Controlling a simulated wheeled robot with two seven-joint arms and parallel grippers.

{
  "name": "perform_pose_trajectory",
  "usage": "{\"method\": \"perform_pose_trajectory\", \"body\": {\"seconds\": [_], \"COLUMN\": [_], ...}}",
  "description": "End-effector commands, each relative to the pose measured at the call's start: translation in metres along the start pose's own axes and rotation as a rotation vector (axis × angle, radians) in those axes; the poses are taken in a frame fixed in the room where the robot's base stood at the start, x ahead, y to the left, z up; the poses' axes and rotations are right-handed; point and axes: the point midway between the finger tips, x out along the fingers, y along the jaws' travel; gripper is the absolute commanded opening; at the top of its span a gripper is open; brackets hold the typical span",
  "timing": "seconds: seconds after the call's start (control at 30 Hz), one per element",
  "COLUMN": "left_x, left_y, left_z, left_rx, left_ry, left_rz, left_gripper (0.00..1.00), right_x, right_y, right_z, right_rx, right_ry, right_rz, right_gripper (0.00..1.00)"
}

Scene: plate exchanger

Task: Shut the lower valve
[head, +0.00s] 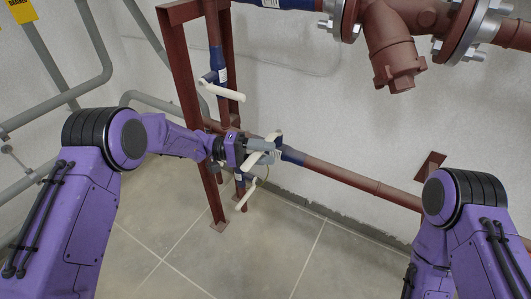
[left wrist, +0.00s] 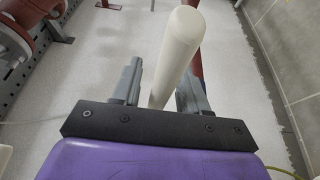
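The lower valve's white handle (head: 245,195) hangs slanted on the thin vertical pipe, below my left gripper (head: 264,151). My left gripper is at a white handle (head: 250,161) on the horizontal red pipe. In the left wrist view, a white rounded handle (left wrist: 178,50) stands between the two fingers of my left gripper (left wrist: 160,88). The fingers are apart, with a clear gap on the handle's left; the right finger is close to it, and contact is unclear. My right gripper is out of view.
Another white valve handle (head: 220,90) sits higher on the vertical pipe. A red steel frame (head: 188,90) stands behind my left arm. A horizontal red pipe (head: 350,178) runs right along the wall. The tiled floor (head: 255,255) in front is clear.

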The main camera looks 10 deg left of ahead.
Motion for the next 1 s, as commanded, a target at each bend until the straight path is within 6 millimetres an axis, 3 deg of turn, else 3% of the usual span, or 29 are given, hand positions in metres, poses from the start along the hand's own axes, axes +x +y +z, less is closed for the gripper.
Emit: {"method": "perform_pose_trajectory", "body": {"seconds": [0.13,0.23,0.5,0.6,1.0], "left_x": [-0.003,-0.016,-0.08,-0.096,-0.106], "left_y": [0.0,0.0,0.0,0.0,0.0], "left_z": [0.0,0.0,0.0,0.0,0.001], "left_rx": [0.0,0.0,0.0,0.0,-0.001], "left_ry": [0.001,0.003,0.003,0.002,0.0], "left_rz": [0.0,0.001,0.0,0.001,0.0], "left_gripper": [0.44,0.44,0.44,0.44,0.44], "right_x": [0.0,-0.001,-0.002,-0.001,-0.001], "right_y": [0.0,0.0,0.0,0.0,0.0], "right_z": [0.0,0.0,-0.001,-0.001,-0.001], "right_rx": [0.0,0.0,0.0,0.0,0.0], "right_ry": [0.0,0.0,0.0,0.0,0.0], "right_rz": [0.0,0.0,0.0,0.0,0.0], "right_gripper": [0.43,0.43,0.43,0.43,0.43]}}
